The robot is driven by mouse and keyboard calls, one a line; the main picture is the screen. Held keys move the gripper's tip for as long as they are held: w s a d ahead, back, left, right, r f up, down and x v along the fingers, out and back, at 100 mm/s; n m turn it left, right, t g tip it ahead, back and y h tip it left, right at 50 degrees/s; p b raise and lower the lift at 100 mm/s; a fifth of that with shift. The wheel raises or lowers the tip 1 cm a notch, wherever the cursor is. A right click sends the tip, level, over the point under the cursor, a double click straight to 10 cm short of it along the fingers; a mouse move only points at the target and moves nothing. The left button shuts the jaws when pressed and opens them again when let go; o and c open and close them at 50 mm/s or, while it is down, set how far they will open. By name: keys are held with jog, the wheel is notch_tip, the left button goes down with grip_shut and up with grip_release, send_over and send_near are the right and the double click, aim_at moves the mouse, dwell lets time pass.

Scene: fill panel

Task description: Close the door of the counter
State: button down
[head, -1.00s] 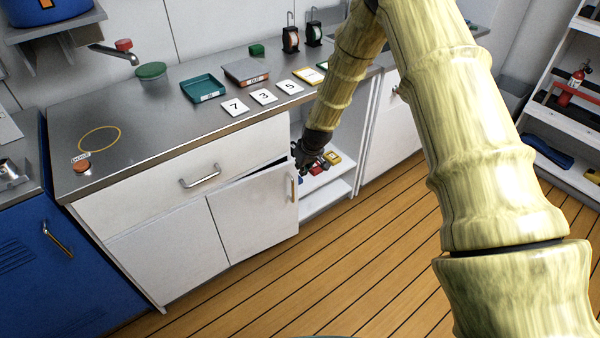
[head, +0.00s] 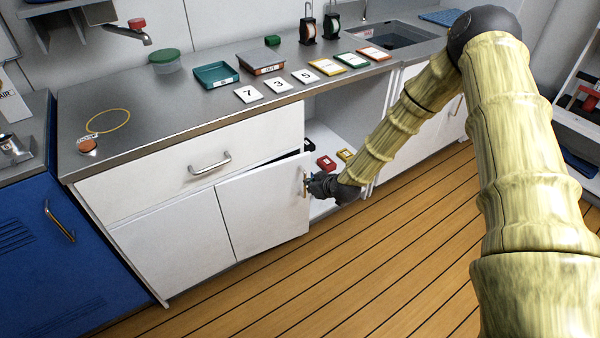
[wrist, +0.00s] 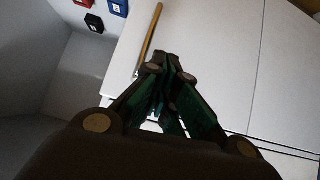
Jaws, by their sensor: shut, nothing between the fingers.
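The counter (head: 180,105) has a grey top and white fronts. In the wrist view the shut fingertips (wrist: 168,62) lie over the door face (wrist: 205,50), close to the lower end of the handle (wrist: 150,38). I cannot tell whether they touch it.
A drawer (head: 195,165) with a metal handle is above the door. A blue cabinet (head: 45,235) stands left. The wooden floor (head: 330,275) in front is clear.

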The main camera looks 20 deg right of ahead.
aim_at(296, 160)
jog(key=s+d+r+m+t+b, duration=0.1)
jog(key=s+r+m+t+b, duration=0.1)
jog(key=s+t+b, duration=0.5)
jog(key=shift+t+y, duration=0.4)
jog(key=shift+t, duration=0.1)
jog(key=x, duration=1.6)
jog(key=shift+w+d, duration=0.2)
jog(key=shift+d, duration=0.1)
jog(key=shift+w, duration=0.1)
jog(key=shift+x, duration=1.05)
jog(key=shift+d, duration=0.1)
